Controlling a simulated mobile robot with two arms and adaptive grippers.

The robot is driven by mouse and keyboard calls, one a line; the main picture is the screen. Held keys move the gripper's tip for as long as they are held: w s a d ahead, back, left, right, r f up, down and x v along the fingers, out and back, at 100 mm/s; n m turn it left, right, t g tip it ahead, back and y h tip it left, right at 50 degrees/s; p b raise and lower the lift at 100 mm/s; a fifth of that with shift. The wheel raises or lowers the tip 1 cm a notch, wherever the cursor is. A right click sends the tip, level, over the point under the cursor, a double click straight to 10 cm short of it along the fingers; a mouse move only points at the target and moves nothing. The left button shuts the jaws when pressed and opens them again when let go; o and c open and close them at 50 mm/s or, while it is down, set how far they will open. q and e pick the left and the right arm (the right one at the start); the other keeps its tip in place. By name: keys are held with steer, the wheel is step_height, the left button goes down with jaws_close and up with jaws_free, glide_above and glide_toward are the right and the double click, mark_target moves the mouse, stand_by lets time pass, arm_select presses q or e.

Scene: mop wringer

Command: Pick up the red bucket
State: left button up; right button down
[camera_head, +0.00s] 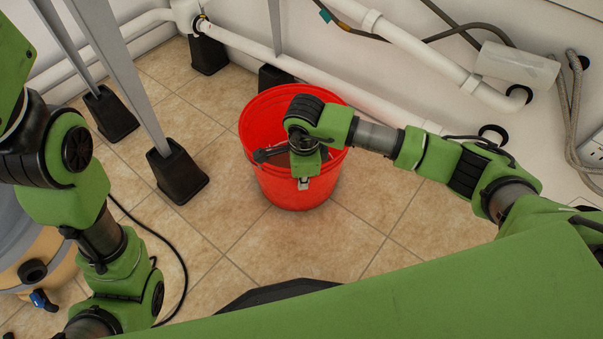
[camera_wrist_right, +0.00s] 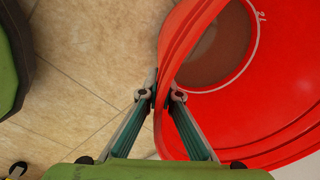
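The red bucket (camera_head: 285,192) stands upright in the middle of the head view, at floor level as far as I can tell. Its inside shows a brownish round area, perhaps liquid. My right gripper (camera_head: 304,183) reaches down at the bucket's near rim, and my right arm hides part of the opening. In the right wrist view the two fingers (camera_wrist_right: 162,95) sit on either side of the red bucket's rim (camera_wrist_right: 172,60), close against the wall, and look shut on it. My left arm is at the left of the head view; its gripper is out of the frame.
Grey metal legs with black feet (camera_head: 178,176) stand left of the bucket. White pipes (camera_head: 300,68) run along the wall behind it. A yellow and grey machine (camera_head: 35,255) and a black cable (camera_head: 180,265) are at lower left. Tiled floor (camera_head: 225,215) around the bucket is mostly clear.

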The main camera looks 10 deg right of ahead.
steer(key=shift+r, duration=0.25)
